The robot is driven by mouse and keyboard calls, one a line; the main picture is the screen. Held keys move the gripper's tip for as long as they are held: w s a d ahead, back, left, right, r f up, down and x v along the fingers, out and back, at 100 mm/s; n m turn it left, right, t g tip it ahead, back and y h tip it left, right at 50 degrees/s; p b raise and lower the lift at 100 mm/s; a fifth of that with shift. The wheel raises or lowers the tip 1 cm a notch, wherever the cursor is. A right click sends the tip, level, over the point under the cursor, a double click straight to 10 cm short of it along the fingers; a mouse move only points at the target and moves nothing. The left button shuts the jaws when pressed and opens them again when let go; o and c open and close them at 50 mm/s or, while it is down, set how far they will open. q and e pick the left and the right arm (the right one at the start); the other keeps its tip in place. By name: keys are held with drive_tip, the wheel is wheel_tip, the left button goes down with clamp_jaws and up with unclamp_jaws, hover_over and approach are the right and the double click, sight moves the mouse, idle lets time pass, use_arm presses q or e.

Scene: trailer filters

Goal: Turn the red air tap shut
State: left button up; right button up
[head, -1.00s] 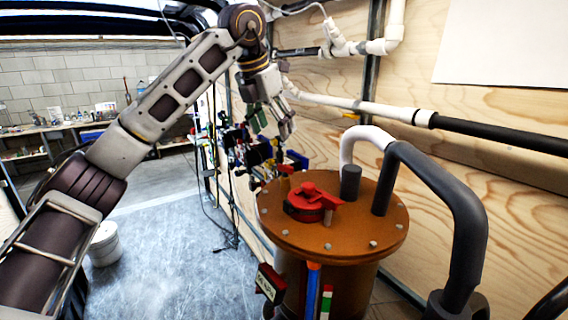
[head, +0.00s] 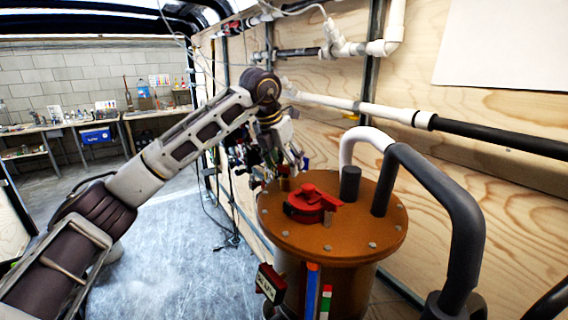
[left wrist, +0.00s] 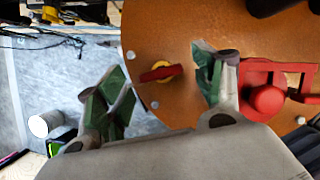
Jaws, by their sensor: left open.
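A small red tap handle with a yellow centre (left wrist: 160,73) sits near the rim of the round orange-brown lid (left wrist: 185,25). In the left wrist view it lies crosswise between my open fingers, apart from both. My left gripper (left wrist: 160,92) is open and empty, with green finger pads. In the head view my left gripper (head: 288,155) is low over the far left side of the lid (head: 345,232) and largely hides the small tap. A larger red fitting (head: 313,202) stands nearer the lid's middle; it also shows right of my right-hand finger in the wrist view (left wrist: 265,98).
A grey and white pipe (head: 440,195) arches up from the lid's right side. A plywood wall with pipes (head: 350,103) stands close behind. Small labelled parts (head: 270,283) hang at the canister's front. Open floor (head: 180,250) lies to the left.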

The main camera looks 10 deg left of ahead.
use_arm(q)
drive_tip(key=shift+f, duration=0.25)
drive_tip(key=shift+w, duration=0.1)
drive_tip(key=c, duration=1)
